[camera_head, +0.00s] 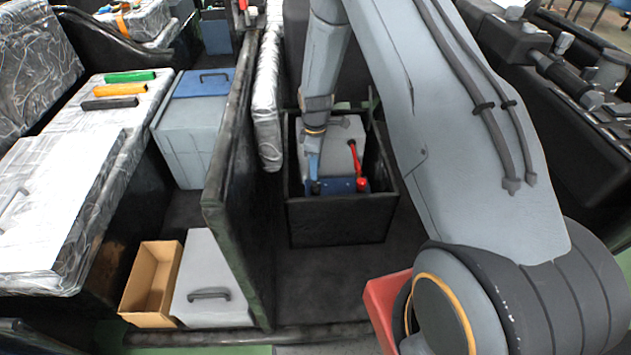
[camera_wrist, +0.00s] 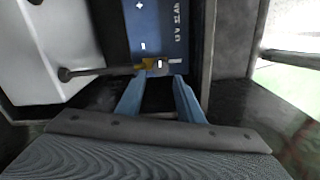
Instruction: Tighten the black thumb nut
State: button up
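A blue battery (camera_head: 335,186) sits low in a black open box (camera_head: 338,222); its blue top with white print also shows in the wrist view (camera_wrist: 158,30). A red terminal part with a red lever (camera_head: 357,165) is at its right. A small black part (camera_head: 315,187), perhaps the black thumb nut, is at its left, by my gripper (camera_head: 313,168). In the wrist view, my gripper (camera_wrist: 160,78) has its two blue fingers apart just short of a brass-coloured terminal (camera_wrist: 146,64), with dark space between them. The nut's outline is not clear there.
A dark rod or cable (camera_wrist: 95,71) runs from the left to the terminal. A grey box (camera_head: 347,135) stands behind the battery inside the black box, whose walls are close around my gripper. A dark partition (camera_head: 235,165) stands left, and a red bin (camera_head: 382,300) is near my arm base.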

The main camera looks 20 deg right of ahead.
aim_at(315, 183)
notch_tip(315, 183, down, 7)
jog(key=shift+f+p, duration=0.15)
jog(key=shift+p, duration=0.45)
jog(key=c, duration=0.8)
